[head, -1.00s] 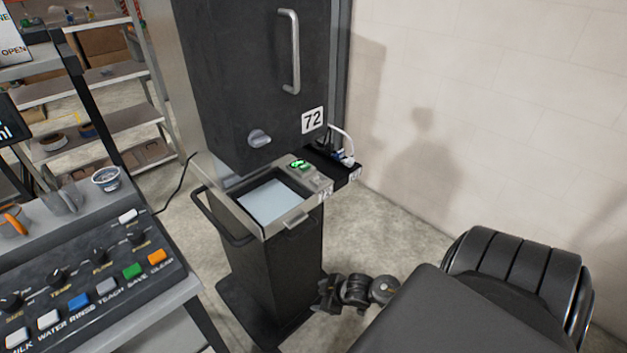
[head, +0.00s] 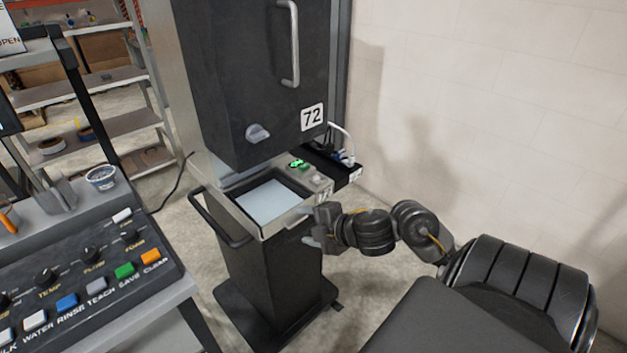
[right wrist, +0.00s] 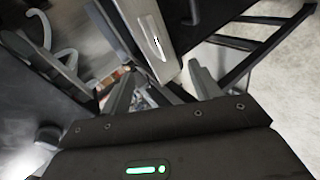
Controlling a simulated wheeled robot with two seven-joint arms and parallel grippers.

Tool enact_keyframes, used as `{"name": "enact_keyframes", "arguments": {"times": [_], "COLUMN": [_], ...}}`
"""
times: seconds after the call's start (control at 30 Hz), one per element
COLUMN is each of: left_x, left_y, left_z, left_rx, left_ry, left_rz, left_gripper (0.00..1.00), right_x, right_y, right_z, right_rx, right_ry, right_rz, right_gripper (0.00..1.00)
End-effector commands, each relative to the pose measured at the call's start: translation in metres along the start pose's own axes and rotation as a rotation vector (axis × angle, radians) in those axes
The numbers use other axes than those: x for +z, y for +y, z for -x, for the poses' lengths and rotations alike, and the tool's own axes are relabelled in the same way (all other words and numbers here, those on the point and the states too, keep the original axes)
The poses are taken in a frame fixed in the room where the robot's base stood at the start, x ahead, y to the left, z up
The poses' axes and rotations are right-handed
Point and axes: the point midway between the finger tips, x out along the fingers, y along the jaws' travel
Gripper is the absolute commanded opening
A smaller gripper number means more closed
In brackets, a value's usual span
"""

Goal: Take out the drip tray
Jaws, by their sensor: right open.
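The drip tray (head: 236,207) is a metal-rimmed tray with a pale blue inside, set in the shelf under the dark dispenser (head: 245,85) marked 72. My right gripper (head: 310,228) is at the tray's front right edge and covers the front handle in the head view. In the right wrist view a silver front face with a pale oblong handle (right wrist: 155,41) lies just ahead of the fingers. My right gripper (right wrist: 158,80) is open there, with nothing between the fingers. I cannot tell whether it touches the handle. My left gripper is out of view.
A green-lit switch (head: 299,164) and a white cable (head: 343,142) are right of the tray. A dark bar handle (head: 219,222) juts out at the left of the pedestal. A button panel (head: 85,275) stands at the left. The floor before the pedestal is clear.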

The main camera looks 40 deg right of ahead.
Motion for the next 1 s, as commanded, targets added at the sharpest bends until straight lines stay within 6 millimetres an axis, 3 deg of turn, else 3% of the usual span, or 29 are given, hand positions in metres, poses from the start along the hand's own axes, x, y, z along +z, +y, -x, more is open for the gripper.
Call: {"name": "enact_keyframes", "arguments": {"times": [0.2,0.43,0.6,0.9,1.0], "left_x": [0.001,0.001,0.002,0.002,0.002], "left_y": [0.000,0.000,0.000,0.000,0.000], "left_z": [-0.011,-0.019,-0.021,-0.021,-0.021], "left_rx": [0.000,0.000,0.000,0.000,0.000], "left_ry": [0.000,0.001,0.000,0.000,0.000], "left_rz": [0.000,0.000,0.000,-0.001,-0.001], "left_gripper": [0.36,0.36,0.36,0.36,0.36], "right_x": [0.000,0.000,0.000,0.000,0.000], "right_y": [-0.002,-0.001,-0.001,-0.001,-0.001], "right_z": [-0.043,-0.074,-0.085,-0.086,-0.086], "right_rx": [0.001,0.000,0.000,-0.001,-0.001], "right_ry": [0.002,0.001,0.001,0.001,0.001], "right_rz": [-0.007,-0.005,-0.002,-0.001,-0.001], "right_gripper": [0.62,0.62,0.62,0.62,0.50]}}
